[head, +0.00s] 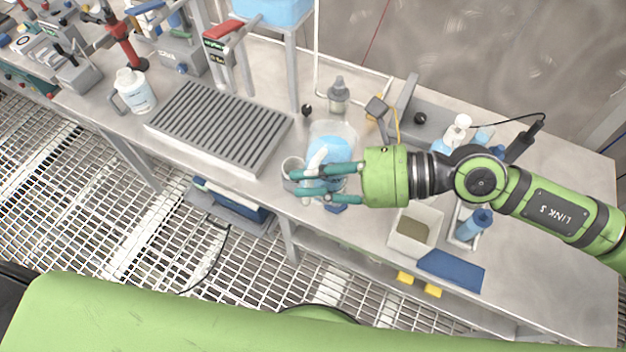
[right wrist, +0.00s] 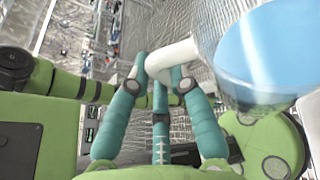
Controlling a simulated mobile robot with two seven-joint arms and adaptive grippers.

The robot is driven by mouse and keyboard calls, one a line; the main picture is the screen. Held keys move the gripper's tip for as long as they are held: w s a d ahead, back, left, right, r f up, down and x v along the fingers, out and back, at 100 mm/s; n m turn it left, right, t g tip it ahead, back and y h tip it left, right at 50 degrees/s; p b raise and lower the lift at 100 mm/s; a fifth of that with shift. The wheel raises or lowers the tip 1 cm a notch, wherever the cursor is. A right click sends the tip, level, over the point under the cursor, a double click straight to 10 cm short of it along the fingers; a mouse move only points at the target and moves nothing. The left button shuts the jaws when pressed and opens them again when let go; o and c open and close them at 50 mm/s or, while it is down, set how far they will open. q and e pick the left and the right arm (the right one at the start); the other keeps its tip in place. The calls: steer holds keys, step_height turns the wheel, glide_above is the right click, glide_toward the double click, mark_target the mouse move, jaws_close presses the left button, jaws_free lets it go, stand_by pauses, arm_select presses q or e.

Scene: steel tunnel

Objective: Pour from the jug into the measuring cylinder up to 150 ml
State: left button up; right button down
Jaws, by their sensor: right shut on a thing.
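The jug (head: 334,143) is clear with blue liquid in it; it also shows large at the right of the right wrist view (right wrist: 268,52). My right gripper (head: 300,182) is shut on the jug's white handle (right wrist: 172,60), its teal fingers around it. The jug is on the far side of the fingers in the head view. A round, grey-rimmed vessel (head: 291,164) shows at the fingertips, partly hidden by them; I cannot tell whether it is the measuring cylinder. No scale or fill level can be read. My left gripper is not in view.
A slatted grey drain tray (head: 220,122) lies left of the jug. A grey dropper bottle (head: 338,95) stands behind the jug. A white bin (head: 414,230) and blue mat (head: 452,268) are to the right, near the bench's front edge.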

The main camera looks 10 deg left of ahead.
steer(key=shift+r, duration=0.1)
steer(key=shift+d+f+m+b, duration=0.1)
steer(key=shift+f+m+b, duration=0.35)
steer(key=shift+b, duration=0.4)
steer(key=shift+y, duration=0.3)
stand_by(0.7)
steer(key=shift+w+f+b, duration=0.1)
steer(key=shift+b, duration=0.35)
steer(key=shift+w+d+m+g+b, duration=0.1)
steer(key=shift+w+m+g+b, duration=0.1)
steer(key=shift+m+g+b, duration=0.3)
stand_by(0.4)
